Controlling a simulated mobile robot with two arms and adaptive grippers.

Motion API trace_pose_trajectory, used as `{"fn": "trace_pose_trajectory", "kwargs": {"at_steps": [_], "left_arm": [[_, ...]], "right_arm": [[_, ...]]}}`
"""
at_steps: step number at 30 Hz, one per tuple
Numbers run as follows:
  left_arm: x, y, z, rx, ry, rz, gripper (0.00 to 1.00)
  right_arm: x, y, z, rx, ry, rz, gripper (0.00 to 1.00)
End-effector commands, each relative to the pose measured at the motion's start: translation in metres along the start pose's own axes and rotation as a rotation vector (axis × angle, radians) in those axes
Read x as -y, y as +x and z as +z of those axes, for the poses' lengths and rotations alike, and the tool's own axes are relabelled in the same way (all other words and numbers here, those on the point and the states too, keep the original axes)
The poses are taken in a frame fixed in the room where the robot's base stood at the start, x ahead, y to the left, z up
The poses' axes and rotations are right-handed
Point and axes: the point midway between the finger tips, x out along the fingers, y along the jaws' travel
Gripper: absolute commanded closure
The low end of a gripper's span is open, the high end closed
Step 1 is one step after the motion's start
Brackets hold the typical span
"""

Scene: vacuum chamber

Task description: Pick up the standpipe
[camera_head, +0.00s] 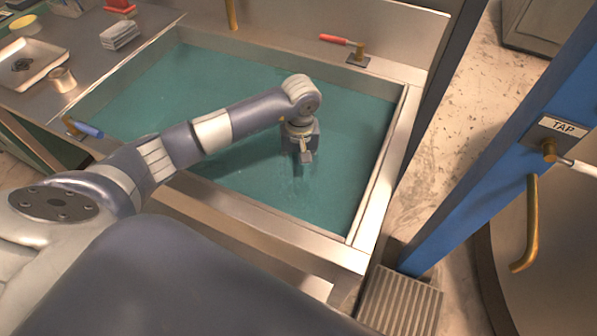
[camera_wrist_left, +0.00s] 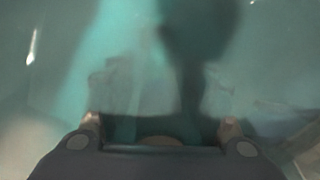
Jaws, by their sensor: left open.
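A sink basin (camera_head: 397,150) holds teal water (camera_head: 240,165). My left arm reaches over it, and my left gripper (camera_head: 304,160) points down at the water right of its middle. In the left wrist view my left gripper (camera_wrist_left: 161,126) is open, its fingertips wide apart, with murky water and a dark shadow beyond them. A small brownish rounded shape shows at the lower middle between the fingers; I cannot tell what it is. I cannot make out the standpipe for certain in either view. My right gripper is not in view.
A red-handled lever (camera_head: 336,39) and a blue-handled lever (camera_head: 88,130) sit at the sink's edges. A white tray (camera_head: 28,62) and a metal cup (camera_head: 62,79) stand on the left counter. A blue post (camera_head: 500,150) with a TAP sign (camera_head: 563,128) rises at right.

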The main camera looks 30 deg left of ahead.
Motion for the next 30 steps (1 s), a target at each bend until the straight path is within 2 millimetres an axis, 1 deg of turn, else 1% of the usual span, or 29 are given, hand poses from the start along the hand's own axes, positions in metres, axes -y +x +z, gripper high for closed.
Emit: {"fn": "trace_pose_trajectory", "kwargs": {"at_steps": [3,4,5,6,8,9,10,20,23,26,30], "left_arm": [[0.0,0.0,0.0,0.0,0.0,0.001,0.53],[0.0,0.0,0.0,0.0,0.0,0.001,0.57],[0.0,0.0,0.0,0.0,0.0,0.0,0.64],[0.0,0.0,0.0,0.0,0.0,0.0,0.73],[0.0,-0.001,0.0,0.0,0.0,0.0,0.86],[0.0,-0.001,0.0,0.0,0.0,0.0,0.96],[0.0,-0.001,0.0,0.0,0.0,0.0,1.0],[0.0,-0.004,-0.001,-0.002,-0.001,0.001,1.0],[0.0,-0.014,-0.002,-0.004,-0.001,0.003,1.0],[0.0,-0.032,-0.002,-0.006,0.001,0.003,1.0],[0.001,-0.061,-0.002,-0.006,0.0,0.003,1.0]], "right_arm": [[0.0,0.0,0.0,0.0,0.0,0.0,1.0],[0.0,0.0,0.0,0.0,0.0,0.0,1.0],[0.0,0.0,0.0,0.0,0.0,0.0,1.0],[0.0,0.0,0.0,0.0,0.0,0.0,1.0],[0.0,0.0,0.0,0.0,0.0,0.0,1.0],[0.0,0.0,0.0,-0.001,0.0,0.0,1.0],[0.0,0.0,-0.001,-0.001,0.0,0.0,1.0],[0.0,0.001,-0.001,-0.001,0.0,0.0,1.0],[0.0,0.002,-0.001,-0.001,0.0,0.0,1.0],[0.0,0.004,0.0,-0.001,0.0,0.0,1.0],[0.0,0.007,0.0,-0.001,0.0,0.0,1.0]]}}
